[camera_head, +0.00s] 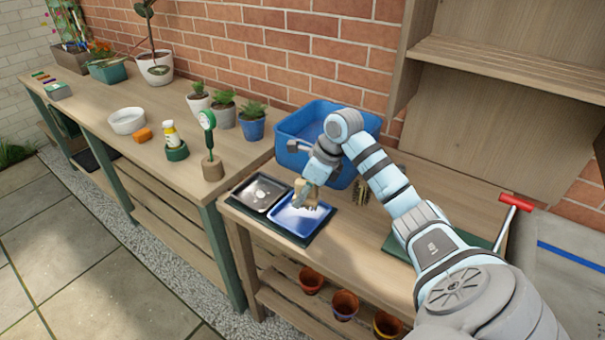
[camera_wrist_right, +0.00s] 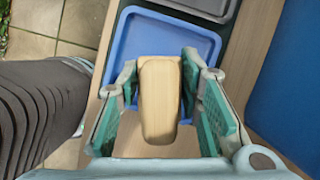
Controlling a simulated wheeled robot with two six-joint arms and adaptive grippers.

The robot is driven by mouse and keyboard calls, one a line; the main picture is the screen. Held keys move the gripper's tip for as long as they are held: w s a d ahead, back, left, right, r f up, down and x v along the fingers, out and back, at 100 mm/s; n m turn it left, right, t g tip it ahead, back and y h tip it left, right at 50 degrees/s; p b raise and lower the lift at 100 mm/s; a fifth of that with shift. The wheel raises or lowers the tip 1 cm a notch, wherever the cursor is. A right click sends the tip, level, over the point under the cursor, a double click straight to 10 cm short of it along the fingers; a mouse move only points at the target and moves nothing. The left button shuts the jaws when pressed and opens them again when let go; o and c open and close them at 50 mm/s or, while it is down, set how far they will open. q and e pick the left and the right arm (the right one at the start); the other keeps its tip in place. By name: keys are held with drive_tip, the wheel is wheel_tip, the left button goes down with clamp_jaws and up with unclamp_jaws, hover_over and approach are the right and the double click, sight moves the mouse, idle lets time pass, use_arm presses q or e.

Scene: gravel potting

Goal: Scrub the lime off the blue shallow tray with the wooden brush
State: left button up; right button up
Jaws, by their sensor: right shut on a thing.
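The blue shallow tray (camera_head: 290,222) lies on a dark mat on the right-hand bench, beside a grey tray (camera_head: 260,205). It also shows in the wrist view (camera_wrist_right: 150,42), where its visible part looks plain blue. A pale patch shows on it in the head view; I cannot tell lime from shine. My right gripper (camera_head: 309,192) is over the blue tray, shut on the wooden brush (camera_wrist_right: 158,100). The brush's bristles are hidden, and I cannot tell whether they touch the tray. My left gripper is not in view.
A deep blue tub (camera_head: 295,128) stands behind the trays against the brick wall. A red-handled tool (camera_head: 515,203) is at the bench's right end. Potted plants, a white bowl (camera_head: 127,121) and a bottle (camera_head: 170,134) stand on the left bench. Terracotta pots (camera_head: 345,303) sit on the lower shelf.

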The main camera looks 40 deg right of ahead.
sight(303, 182)
wheel_tip(303, 182, up, 3)
drive_tip(key=shift+s+f+p, duration=0.1)
drive_tip(key=shift+s+p, duration=0.05)
drive_tip(key=shift+p, duration=0.75)
drive_tip(key=shift+r+p, duration=0.4)
drive_tip(key=shift+r, duration=0.1)
